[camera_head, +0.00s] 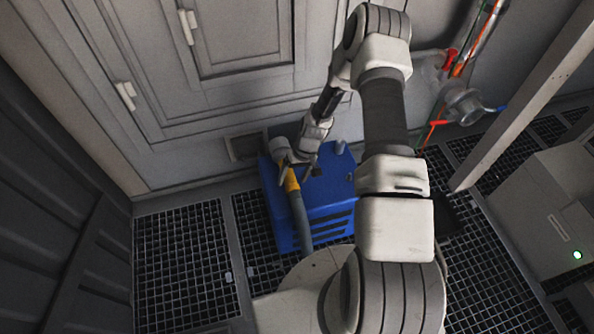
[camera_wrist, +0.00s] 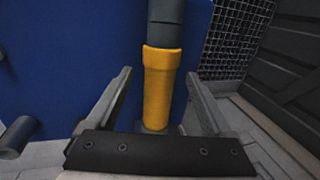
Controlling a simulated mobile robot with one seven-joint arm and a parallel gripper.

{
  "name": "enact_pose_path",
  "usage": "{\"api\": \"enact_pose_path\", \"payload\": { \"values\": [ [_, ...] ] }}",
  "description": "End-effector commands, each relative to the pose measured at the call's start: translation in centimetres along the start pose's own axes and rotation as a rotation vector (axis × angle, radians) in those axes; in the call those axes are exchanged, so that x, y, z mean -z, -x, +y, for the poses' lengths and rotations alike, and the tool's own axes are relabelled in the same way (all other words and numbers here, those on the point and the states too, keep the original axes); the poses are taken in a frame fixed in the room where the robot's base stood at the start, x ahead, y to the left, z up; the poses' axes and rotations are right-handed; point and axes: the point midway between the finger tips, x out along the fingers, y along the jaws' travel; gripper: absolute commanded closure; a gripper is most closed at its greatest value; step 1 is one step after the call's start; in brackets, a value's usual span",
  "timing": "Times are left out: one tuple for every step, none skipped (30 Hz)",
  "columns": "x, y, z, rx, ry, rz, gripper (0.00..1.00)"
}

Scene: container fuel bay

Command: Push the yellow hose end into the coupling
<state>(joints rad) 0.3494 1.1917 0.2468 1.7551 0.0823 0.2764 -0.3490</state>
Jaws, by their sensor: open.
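The yellow hose end (camera_wrist: 160,85) is a yellow sleeve on a dark grey hose (camera_wrist: 165,22). It stands between the two fingers of my gripper (camera_wrist: 158,76), which are apart, with a gap visible on each side. In the head view the yellow sleeve (camera_head: 291,180) shows at the left side of the blue unit, with the hose (camera_head: 301,222) running down from it. My gripper (camera_head: 291,163) is at the sleeve and partly covers it. A light grey round part (camera_head: 280,146) is just above the sleeve; I cannot tell whether it is the coupling.
The blue unit (camera_head: 308,207) stands on the grating floor, with a grey stub (camera_head: 340,147) on top. A wall pipe with a valve body (camera_head: 464,106) is at the upper right. A beam (camera_head: 525,95) and a grey cabinet (camera_head: 550,205) stand at right. Grating at left (camera_head: 185,260) is clear.

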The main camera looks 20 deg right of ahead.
Motion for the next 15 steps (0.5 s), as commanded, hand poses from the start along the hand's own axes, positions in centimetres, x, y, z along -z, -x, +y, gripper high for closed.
{"api": "enact_pose_path", "payload": {
  "values": [
    [-0.05, -0.66, 0.02, 0.000, 0.000, -0.001, 0.14],
    [-0.04, -0.84, 0.01, 0.000, 0.000, -0.001, 0.14],
    [-0.03, -1.02, 0.00, 0.000, 0.000, -0.001, 0.14],
    [-0.03, -1.12, 0.00, 0.000, 0.000, -0.001, 0.14],
    [-0.02, -1.19, -0.01, 0.000, 0.001, -0.001, 0.14],
    [-0.02, -1.26, -0.01, 0.000, 0.001, -0.001, 0.14],
    [-0.02, -1.28, -0.01, 0.000, 0.001, -0.001, 0.14],
    [-0.01, -1.29, -0.02, 0.000, 0.001, -0.001, 0.14],
    [-0.02, -1.29, -0.02, 0.000, 0.001, -0.001, 0.14],
    [-0.01, -1.28, -0.02, 0.000, 0.001, -0.001, 0.14],
    [-0.02, -1.27, -0.02, 0.000, 0.001, -0.001, 0.14],
    [-0.02, -1.26, -0.02, 0.000, 0.001, -0.001, 0.14],
    [-0.02, -1.26, -0.01, 0.000, 0.001, -0.001, 0.14],
    [-0.02, -1.26, -0.01, 0.000, 0.001, -0.001, 0.16],
    [-0.02, -1.26, -0.01, 0.000, 0.001, -0.001, 0.23]
  ]
}}
